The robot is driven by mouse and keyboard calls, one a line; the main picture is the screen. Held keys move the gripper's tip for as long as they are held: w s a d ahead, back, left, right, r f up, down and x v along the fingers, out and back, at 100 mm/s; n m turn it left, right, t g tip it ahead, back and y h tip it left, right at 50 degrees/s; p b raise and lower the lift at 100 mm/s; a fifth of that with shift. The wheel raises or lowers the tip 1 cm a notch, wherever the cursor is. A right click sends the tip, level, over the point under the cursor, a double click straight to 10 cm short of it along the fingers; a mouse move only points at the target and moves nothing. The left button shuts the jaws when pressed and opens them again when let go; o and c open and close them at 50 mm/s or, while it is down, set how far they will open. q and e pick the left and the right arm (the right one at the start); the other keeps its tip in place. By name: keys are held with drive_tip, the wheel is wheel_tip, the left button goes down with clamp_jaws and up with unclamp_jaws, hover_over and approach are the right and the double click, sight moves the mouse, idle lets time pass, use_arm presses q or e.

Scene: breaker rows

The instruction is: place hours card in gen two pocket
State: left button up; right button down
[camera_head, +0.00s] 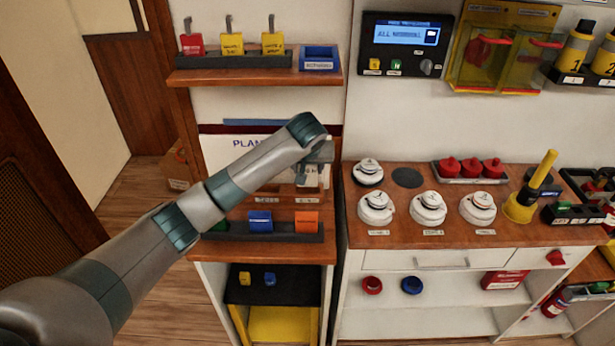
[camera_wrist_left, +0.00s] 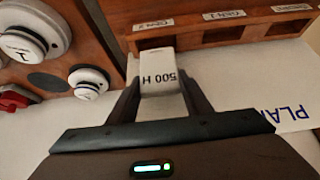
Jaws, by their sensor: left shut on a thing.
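My left gripper (camera_wrist_left: 160,92) is shut on the white hours card (camera_wrist_left: 158,72), which reads "500 H" upside down in the left wrist view. The card's far end is at the opening of the pocket under the "GEN 2" label (camera_wrist_left: 153,24); I cannot tell how deep it sits. The wooden pocket rack (camera_wrist_left: 190,37) has further pockets beside it, one labelled "GEN 1" (camera_wrist_left: 224,14). In the head view my left gripper (camera_head: 312,178) is in front of the wall rack (camera_head: 265,193), and my wrist hides much of it. My right gripper is not in view.
A holder with coloured blocks (camera_head: 262,232) is below.

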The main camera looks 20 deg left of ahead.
sight(307, 186)
use_arm(q)
drive_tip(key=shift+f+p, duration=0.4)
drive_tip(key=shift+f, duration=0.2)
wheel_tip(307, 186, down, 2)
drive_tip(key=shift+f+p, duration=0.1)
drive_tip(key=shift+p, duration=0.35)
drive_tip(key=shift+f, duration=0.3)
drive_tip(key=o, duration=1.1)
drive_tip(key=shift+f, duration=0.15)
drive_tip(key=shift+c, duration=0.2)
drive_tip(key=shift+r, duration=0.2)
